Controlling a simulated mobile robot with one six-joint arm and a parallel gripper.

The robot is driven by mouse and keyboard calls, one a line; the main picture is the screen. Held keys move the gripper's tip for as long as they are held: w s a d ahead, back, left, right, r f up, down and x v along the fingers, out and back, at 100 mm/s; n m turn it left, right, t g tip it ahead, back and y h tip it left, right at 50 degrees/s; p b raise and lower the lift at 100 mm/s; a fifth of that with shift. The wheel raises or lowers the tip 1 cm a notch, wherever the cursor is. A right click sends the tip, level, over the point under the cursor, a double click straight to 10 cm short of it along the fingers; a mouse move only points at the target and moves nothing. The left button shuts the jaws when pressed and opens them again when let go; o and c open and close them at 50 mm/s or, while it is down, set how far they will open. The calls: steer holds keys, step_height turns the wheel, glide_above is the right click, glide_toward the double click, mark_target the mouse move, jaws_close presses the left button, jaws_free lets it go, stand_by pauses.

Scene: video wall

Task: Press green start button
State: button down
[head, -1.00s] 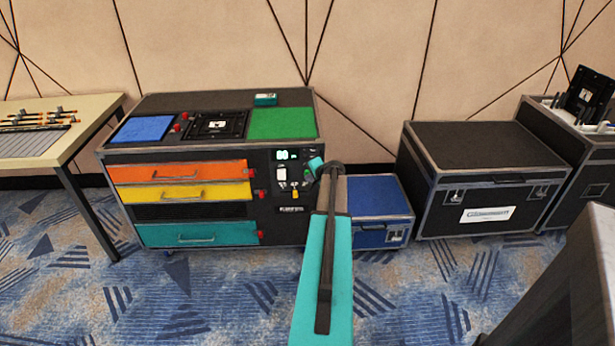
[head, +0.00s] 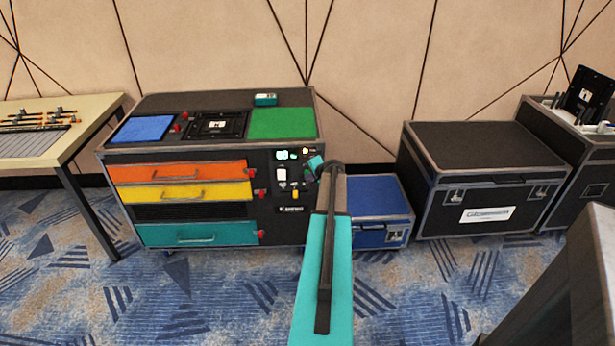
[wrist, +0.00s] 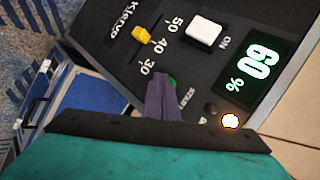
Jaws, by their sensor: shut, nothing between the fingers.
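The green start button (wrist: 173,82) shows in the wrist view as a small green edge beside my gripper's fingertips, beside the START label. The fingers cover most of it. My gripper (wrist: 161,80) is shut and empty, with its tips at the button; I cannot tell whether they touch it. A small round light (wrist: 230,121) glows near the button.
The panel also has a display (wrist: 252,66) reading 60 %, a white switch (wrist: 202,32) and a yellow knob (wrist: 142,34). A blue case (head: 378,194) stands right of the panel, and a black case (head: 480,145) farther right. A table (head: 90,106) stands at the left.

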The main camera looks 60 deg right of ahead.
stand_by(0.6)
steer(key=shift+s+a, duration=0.55)
steer(key=shift+a, duration=0.2)
steer(key=s+a, duration=0.1)
steer(key=a, duration=0.1)
steer(key=s+a+b, duration=0.1)
steer(key=s+a, duration=0.1)
stand_by(0.7)
steer(key=shift+w, duration=0.1)
stand_by(0.6)
